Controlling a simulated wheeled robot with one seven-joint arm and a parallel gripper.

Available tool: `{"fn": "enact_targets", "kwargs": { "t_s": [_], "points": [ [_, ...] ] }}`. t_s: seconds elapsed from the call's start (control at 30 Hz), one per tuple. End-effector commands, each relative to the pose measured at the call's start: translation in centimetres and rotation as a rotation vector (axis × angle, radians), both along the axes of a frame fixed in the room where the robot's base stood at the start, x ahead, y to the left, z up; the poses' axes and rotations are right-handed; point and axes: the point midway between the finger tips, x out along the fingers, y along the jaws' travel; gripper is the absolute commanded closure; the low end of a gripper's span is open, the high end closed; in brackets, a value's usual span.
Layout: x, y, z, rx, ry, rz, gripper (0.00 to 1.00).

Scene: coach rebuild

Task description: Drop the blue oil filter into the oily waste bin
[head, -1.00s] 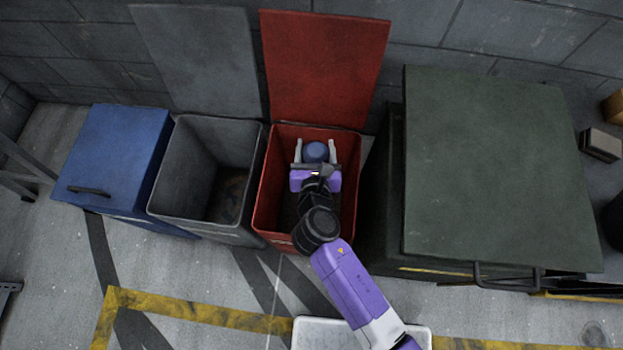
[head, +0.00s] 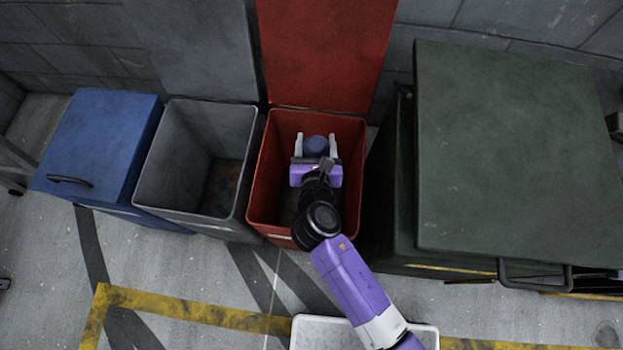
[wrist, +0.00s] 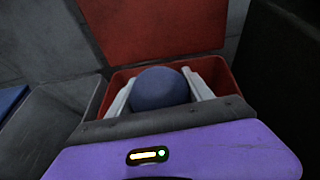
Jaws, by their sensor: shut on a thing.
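The blue oil filter (head: 316,146) is between the two pale fingers of my gripper (head: 316,143). In the wrist view the filter (wrist: 160,88) shows as a rounded dark blue shape with a finger on each side. My gripper is shut on it. The red bin (head: 262,180) stands with its lid up against the wall, and the gripper and filter are over its opening in the head view. I cannot tell how far above or below the rim the filter is. No label on the bin can be read.
A grey bin (head: 150,170) with its lid raised and a closed blue bin (head: 100,150) stand to the left. A large dark green closed container (head: 520,150) stands close on the right. A white tray-like surface (head: 310,332) is at the bottom, below my arm.

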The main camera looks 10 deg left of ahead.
Motion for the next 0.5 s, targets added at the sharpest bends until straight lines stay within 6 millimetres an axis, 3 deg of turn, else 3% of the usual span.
{"fn": "enact_targets", "kwargs": {
  "t_s": [0.17, 0.2, 0.3, 0.33, 0.5],
  "points": [
    [0.04, 0.03, 0.17, 0.001, -0.002, 0.001, 0.99],
    [0.04, 0.03, 0.17, 0.001, -0.002, 0.001, 0.39],
    [0.03, 0.02, 0.15, 0.001, -0.001, 0.000, 0.19],
    [0.02, 0.02, 0.14, 0.001, -0.001, 0.000, 0.15],
    [0.02, 0.00, 0.10, 0.001, -0.001, 0.000, 0.15]
  ]
}}
